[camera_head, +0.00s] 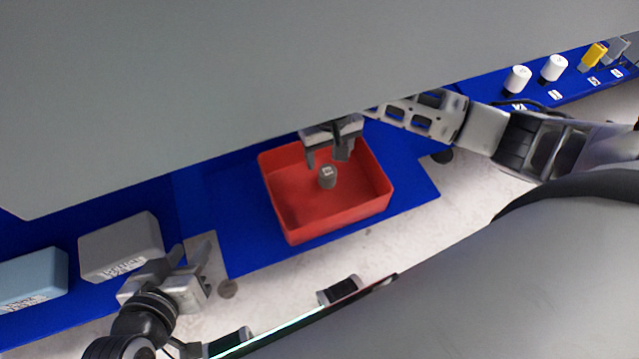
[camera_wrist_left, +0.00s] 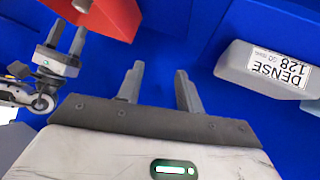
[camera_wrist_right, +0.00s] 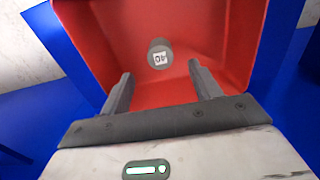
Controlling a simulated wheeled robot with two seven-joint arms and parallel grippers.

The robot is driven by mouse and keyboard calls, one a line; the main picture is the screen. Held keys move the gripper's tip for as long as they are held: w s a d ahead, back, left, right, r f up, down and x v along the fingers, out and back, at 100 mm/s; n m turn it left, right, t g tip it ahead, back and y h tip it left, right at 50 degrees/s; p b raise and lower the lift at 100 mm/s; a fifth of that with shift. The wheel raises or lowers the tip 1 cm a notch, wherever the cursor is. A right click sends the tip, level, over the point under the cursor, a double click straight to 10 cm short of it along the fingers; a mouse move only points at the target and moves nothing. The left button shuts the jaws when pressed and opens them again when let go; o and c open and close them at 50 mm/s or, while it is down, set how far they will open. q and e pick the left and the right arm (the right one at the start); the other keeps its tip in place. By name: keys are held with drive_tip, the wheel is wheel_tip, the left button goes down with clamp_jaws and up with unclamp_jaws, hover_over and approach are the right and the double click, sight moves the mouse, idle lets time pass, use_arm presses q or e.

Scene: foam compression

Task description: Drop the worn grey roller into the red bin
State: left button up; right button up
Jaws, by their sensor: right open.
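The worn grey roller (camera_head: 327,177) is inside the red bin (camera_head: 340,223), with a white label on its top. The right wrist view shows the roller (camera_wrist_right: 160,54), its label reading 40, against the red of the bin (camera_wrist_right: 115,30). My right gripper (camera_head: 329,160) is open and empty at the bin, with the roller beyond its fingertips. It also shows in the right wrist view (camera_wrist_right: 160,82). My left gripper (camera_head: 193,258) is open and empty near the grey foam block, and its spread fingers show in the left wrist view (camera_wrist_left: 158,80).
A grey foam block (camera_head: 120,248) labelled DENSE and a light blue block (camera_head: 32,279) lie at the left on the blue surface. White rollers (camera_head: 517,79) and a yellow piece (camera_head: 593,56) stand at the top right. A large grey panel (camera_head: 230,80) covers the upper view.

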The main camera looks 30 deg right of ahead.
use_arm(q)
drive_tip(key=shift+s+a+r+p, duration=0.2)
drive_tip(key=shift+a+r+p, duration=0.4)
drive_tip(key=shift+p, duration=0.5)
use_arm(e)
wheel_tip(320, 180, up, 13)
drive_tip(key=shift+r, duration=0.15)
use_arm(q)
drive_tip(key=shift+f+y, duration=0.1)
drive_tip(key=shift+y, duration=0.2)
